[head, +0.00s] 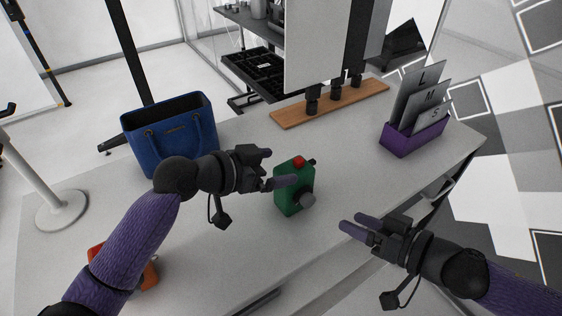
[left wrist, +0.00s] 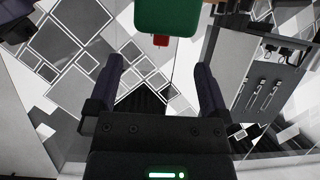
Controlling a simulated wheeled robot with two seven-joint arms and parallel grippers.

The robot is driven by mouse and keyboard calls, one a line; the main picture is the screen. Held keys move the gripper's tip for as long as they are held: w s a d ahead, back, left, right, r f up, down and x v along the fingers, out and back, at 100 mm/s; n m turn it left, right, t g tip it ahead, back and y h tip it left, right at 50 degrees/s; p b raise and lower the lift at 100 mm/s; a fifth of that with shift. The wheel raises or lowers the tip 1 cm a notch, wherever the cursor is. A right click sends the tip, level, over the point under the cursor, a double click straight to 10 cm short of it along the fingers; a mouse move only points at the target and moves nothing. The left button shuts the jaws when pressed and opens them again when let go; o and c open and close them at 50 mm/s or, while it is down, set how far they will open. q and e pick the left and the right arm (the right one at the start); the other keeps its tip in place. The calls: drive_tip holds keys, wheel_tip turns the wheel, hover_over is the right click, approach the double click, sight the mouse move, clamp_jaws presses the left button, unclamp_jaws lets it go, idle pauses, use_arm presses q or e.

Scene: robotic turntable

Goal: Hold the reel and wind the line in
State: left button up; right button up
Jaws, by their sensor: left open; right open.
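The reel (head: 293,194) is a green block with a red piece on top and a grey round knob low on its right side. It stands on the grey table. My left gripper (head: 279,167) is open and empty at the reel's left, with one fingertip overlapping it in the picture; contact cannot be told. In the left wrist view, the green reel (left wrist: 168,16) and its red piece (left wrist: 160,41) show at the top, beyond the open fingers (left wrist: 160,75). My right gripper (head: 353,222) is open and empty, right of and nearer than the reel. I cannot make out the line clearly.
A blue bag (head: 150,142) stands at the back left of the table (head: 225,265). A wooden board (head: 345,101) with black stands lies at the back. A purple holder (head: 413,140) with lettered cards is at the right. An orange object (head: 150,275) is partly behind my left arm.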

sight(295, 163)
use_arm(q)
drive_tip(key=x, duration=0.6)
drive_tip(key=shift+w+d+f, duration=0.15)
drive_tip(key=shift+w+d, duration=0.05)
drive_tip(key=c, duration=1.1)
drive_tip(key=shift+c, duration=0.7)
use_arm(e)
drive_tip(key=shift+o, duration=1.3)
drive_tip(key=shift+w+a+m, duration=0.1)
drive_tip(key=shift+m, duration=0.2)
drive_tip(key=s+f+m+t, duration=0.2)
drive_tip(key=m, duration=1.4)
drive_tip(key=s+f+m+t, duration=0.2)
drive_tip(key=m, duration=1.4)
drive_tip(key=shift+m+t, duration=0.3)
drive_tip(key=x, duration=1.1)
drive_tip(key=shift+w+a+r, duration=0.15)
drive_tip(key=shift+w+r, duration=0.05)
drive_tip(key=shift+w, duration=0.2)
